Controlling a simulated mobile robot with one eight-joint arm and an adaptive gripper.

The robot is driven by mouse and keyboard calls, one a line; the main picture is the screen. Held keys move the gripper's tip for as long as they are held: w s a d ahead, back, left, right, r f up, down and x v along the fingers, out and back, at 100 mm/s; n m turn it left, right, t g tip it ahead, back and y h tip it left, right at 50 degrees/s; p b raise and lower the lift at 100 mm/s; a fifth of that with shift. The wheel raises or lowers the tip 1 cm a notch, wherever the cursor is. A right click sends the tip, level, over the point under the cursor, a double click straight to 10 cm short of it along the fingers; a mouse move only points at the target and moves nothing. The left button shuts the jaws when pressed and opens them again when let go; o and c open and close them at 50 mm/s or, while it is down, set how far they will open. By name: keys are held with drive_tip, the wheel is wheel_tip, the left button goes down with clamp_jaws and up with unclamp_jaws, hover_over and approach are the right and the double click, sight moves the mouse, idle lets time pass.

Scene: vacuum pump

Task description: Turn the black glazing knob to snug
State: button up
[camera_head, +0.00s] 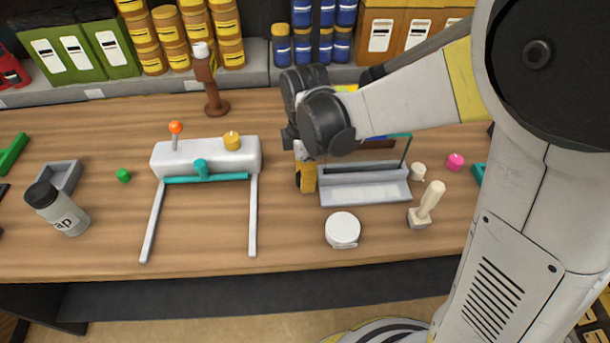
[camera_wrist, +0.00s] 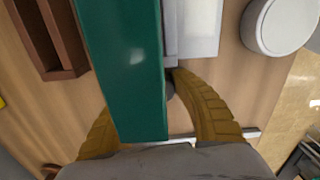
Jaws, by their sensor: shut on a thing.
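The glazing fixture is a grey tray-like frame (camera_head: 365,188) right of centre on the bench. Part of it shows at the top of the wrist view (camera_wrist: 198,28). My gripper (camera_head: 307,178), with ribbed yellow fingers, reaches down at the fixture's left end. The black knob (camera_wrist: 170,88) shows only as a small dark edge beside the right fingertip in the wrist view. My gripper is shut on it. A long green panel (camera_wrist: 122,55) crosses the wrist view close to the camera, hiding the left fingertip and most of the knob. The knob's turn cannot be read.
A white round jar (camera_head: 342,230) stands just in front of the fixture. A cream-handled stamp (camera_head: 428,205) and a pink knob (camera_head: 455,162) are to its right. A white block with teal bar and legs (camera_head: 205,157) stands left. Bench between is clear.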

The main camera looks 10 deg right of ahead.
drive_tip(key=m, duration=0.6)
drive_tip(key=shift+s+p, duration=0.1)
drive_tip(key=shift+p, duration=0.2)
idle(0.4)
drive_tip(key=o, duration=1.2)
wheel_tip(320, 180, up, 12)
